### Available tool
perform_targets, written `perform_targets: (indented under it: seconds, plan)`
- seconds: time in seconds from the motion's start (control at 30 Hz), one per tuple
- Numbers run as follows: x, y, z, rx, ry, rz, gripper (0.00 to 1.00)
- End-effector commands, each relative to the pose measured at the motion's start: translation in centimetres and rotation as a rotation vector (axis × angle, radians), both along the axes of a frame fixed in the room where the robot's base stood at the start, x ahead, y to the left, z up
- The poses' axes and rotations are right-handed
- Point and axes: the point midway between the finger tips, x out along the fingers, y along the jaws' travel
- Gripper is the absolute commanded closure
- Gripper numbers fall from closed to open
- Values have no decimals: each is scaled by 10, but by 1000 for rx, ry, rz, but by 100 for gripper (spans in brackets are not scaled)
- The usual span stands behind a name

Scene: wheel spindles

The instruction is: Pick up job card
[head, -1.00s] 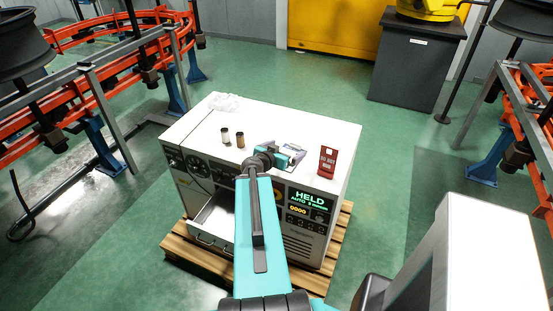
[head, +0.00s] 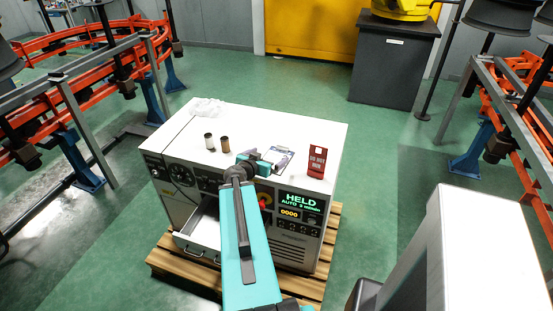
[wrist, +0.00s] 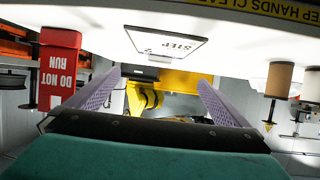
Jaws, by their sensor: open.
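The job card (head: 283,154) is a pale printed sheet lying on the white top of the machine cabinet, left of a red sign. It also shows in the upside-down wrist view (wrist: 165,46), reading "STEP 2", with a dark border. My gripper (wrist: 161,78) is open and empty, its two purple fingers spread apart, with the card beyond the fingertips and between their lines. In the head view the teal wrist covers the card's near-left side, and the fingers cannot be made out clearly.
A red "DO NOT RUN" sign (head: 317,162) stands right of the card. A white spool (head: 209,142) and a brown spool (head: 225,145) stand to the left, with clear wrap (head: 208,107) behind. A drawer (head: 200,238) hangs open at the cabinet front.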

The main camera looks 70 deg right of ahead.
Motion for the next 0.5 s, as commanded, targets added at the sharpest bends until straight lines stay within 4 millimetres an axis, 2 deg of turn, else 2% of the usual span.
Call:
perform_targets:
  seconds: [0.5]
  plan:
    - [-2,-13,-9,-2,-2,6,0]
